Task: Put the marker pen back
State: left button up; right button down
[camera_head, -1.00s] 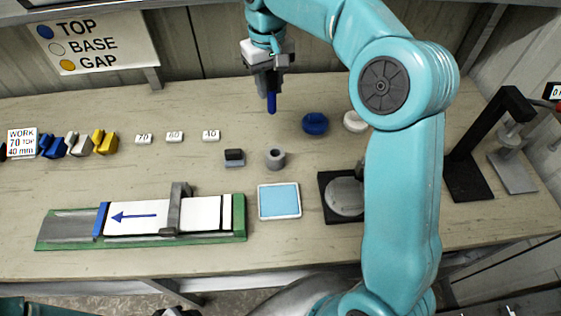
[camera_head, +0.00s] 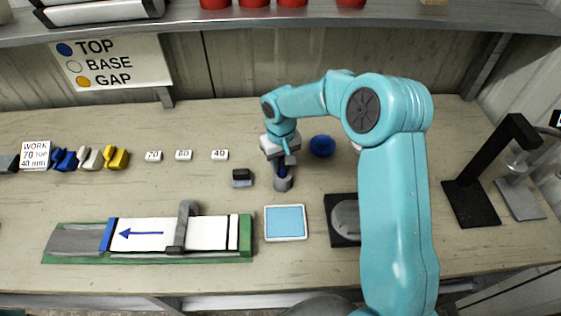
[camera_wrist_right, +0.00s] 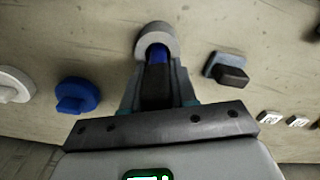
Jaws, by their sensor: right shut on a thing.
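My right gripper (camera_head: 283,168) is shut on the blue marker pen (camera_head: 282,172), over the small grey round holder (camera_head: 284,184) on the table. In the right wrist view the pen (camera_wrist_right: 158,55) stands between the fingers, with its lower end inside the opening of the holder (camera_wrist_right: 155,36). Whether the pen touches the holder's bottom is hidden. My left gripper does not show.
A black-and-grey eraser-like block (camera_head: 242,178) stands just left of the holder, and a blue knobbed disc (camera_head: 322,146) behind it to the right. A light-blue pad (camera_head: 286,222) lies in front. A green-based tray with a white core (camera_head: 205,232) lies front left.

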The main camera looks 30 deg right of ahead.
jog(key=shift+d+f, duration=0.1)
jog(key=shift+f, duration=0.35)
jog(key=shift+f, duration=0.1)
jog(key=c, duration=0.9)
grip_release()
